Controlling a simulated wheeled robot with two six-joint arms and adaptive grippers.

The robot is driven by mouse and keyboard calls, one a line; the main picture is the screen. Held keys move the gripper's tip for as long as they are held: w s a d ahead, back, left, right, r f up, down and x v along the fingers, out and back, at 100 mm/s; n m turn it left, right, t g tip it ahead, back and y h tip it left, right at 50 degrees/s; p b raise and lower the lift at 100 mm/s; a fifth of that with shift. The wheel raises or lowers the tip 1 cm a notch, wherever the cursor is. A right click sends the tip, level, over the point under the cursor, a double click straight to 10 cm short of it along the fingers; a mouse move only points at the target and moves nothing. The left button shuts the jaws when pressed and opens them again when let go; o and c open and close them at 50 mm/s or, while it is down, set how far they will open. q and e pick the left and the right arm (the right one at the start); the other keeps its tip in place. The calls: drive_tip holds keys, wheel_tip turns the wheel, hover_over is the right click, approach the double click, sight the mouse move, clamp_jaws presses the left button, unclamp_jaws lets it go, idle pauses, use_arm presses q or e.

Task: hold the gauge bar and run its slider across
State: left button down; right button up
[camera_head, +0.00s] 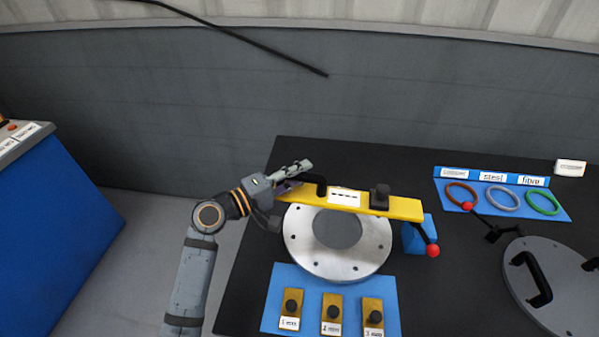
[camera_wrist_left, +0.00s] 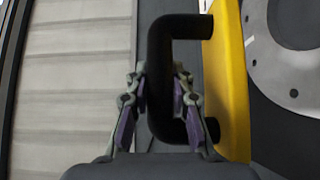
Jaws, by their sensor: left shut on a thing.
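The yellow gauge bar (camera_head: 395,207) lies across the top of the round silver flange (camera_head: 300,243). A white label sits on its middle, and the black slider block (camera_head: 380,196) is on its right part. My left gripper (camera_head: 296,178) is at the bar's left end, shut on the bar's black handle (camera_head: 321,187). In the left wrist view the fingers (camera_wrist_left: 162,110) stand on both sides of the black handle (camera_wrist_left: 180,28), with the yellow bar (camera_wrist_left: 228,75) just right of it. My right gripper is not in view.
A blue mat (camera_head: 270,313) with several brass blocks with black knobs lies in front of the flange. A blue tray (camera_head: 460,215) with red, grey and green rings is at the right. A round grey cover (camera_head: 560,310) with black handles lies at right front. A red ball-ended lever (camera_head: 432,250) is near the bar's right end.

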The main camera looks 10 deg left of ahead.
use_arm(q)
drive_tip(key=shift+f+b, duration=4.65)
drive_tip(key=shift+f, duration=0.85)
